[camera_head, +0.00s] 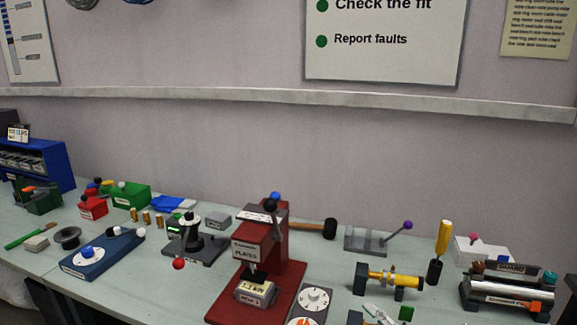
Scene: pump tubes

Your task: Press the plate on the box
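A dark red press (279,250) with a sign reading PLATES stands on the bench near the middle of the head view. A small pale box (256,291) with a light label on its front sits on the press base, under the dark ram (255,272). The ram's lower end is right over the box; I cannot tell if it touches. A separate plate on the box is too small to make out. A black ball (270,205) and a blue ball (275,196) show at the press top. Neither of my grippers is in view.
Left of the press are a dark stand with a red ball (178,264) and a blue base (101,257). A mallet (328,229) lies behind it. Round white dials (315,299) and a yellow roller (391,278) are to the right. Pale bench shows between them.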

